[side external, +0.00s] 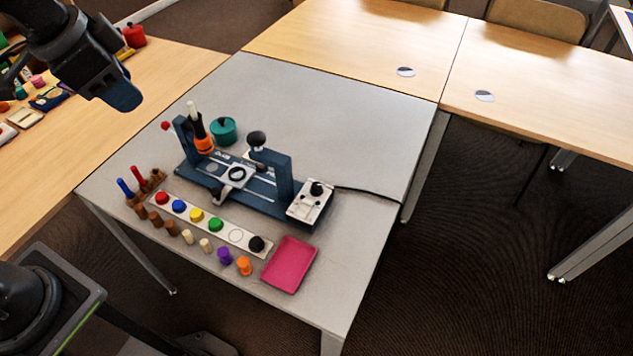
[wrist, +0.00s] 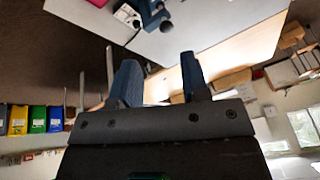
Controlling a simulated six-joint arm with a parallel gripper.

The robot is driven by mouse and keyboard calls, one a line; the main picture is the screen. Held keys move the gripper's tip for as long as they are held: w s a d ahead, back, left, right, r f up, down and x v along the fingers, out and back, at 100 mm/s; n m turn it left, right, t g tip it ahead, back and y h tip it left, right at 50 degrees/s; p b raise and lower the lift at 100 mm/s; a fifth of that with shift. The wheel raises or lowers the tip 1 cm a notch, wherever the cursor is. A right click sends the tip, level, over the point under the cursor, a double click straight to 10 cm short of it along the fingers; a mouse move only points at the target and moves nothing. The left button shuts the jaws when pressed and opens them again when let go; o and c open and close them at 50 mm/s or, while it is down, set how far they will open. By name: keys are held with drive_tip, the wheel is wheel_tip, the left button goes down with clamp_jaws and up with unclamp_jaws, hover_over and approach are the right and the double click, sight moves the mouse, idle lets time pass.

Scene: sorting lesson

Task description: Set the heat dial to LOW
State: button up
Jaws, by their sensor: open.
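A white control box (side external: 309,203) sits at the right end of a blue machine on the grey table. A dark round knob (side external: 317,188) stands on it, likely the heat dial; its setting and any LOW mark are too small to read. The box also shows at the top of the wrist view (wrist: 127,15). My gripper (side external: 122,97) is raised at the upper left of the side view, well away from the box. In the wrist view its two blue fingers (wrist: 159,75) are apart with nothing between them.
The blue machine (side external: 225,190) carries an orange-collared tool (side external: 203,140) and a black-knobbed post (side external: 256,139). In front are a strip of coloured buttons (side external: 235,236), several pegs and a pink tray (side external: 290,265). A teal pot (side external: 223,130) stands behind. The table's back right is clear.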

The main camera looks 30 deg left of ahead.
drive_tip(key=w+d+f+m+g, duration=0.1)
drive_tip(key=w+d+m, duration=0.15)
drive_tip(key=w, duration=0.25)
drive_tip(key=w+d+f+m, duration=0.1)
drive_tip(key=w+d+m, duration=0.15)
drive_tip(key=w, duration=0.25)
drive_tip(key=m+g, duration=0.3)
drive_tip(key=m, duration=1)
hover_over(317, 185)
wheel_tip(317, 185, down, 19)
wheel_tip(317, 185, down, 14)
drive_tip(key=shift+r, duration=0.2)
drive_tip(key=c, duration=0.6)
